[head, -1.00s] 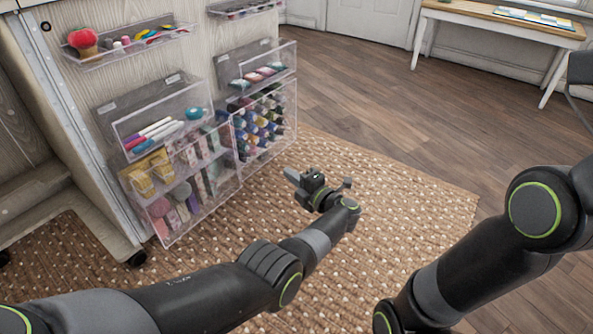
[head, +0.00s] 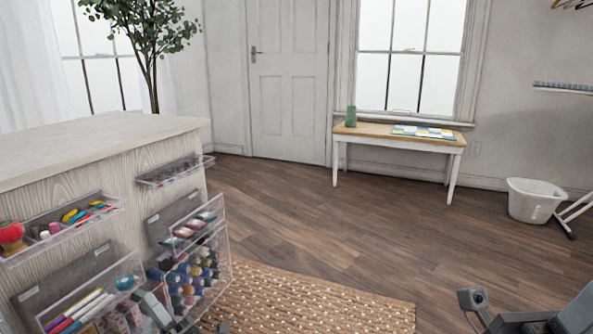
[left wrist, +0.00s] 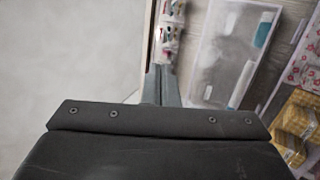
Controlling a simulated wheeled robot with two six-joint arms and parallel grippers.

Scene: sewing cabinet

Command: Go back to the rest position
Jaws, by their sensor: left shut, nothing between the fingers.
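My left gripper (head: 155,308) shows at the bottom left of the head view, its grey fingertips in front of the clear bins on the cabinet side. In the left wrist view its fingers (left wrist: 160,85) are together with nothing between them. The sewing cabinet (head: 110,150) has a pale wooden top. My right gripper (head: 482,303) shows partly at the lower right, over the floor and away from the bins; whether its jaws are open cannot be told.
Clear bins hold thread spools (head: 190,285), markers (head: 80,312) and a red pincushion (head: 11,236). A woven rug (head: 315,300) lies beside the cabinet. A side table (head: 375,140) and a white basket (head: 535,200) stand farther back. The wooden floor between is clear.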

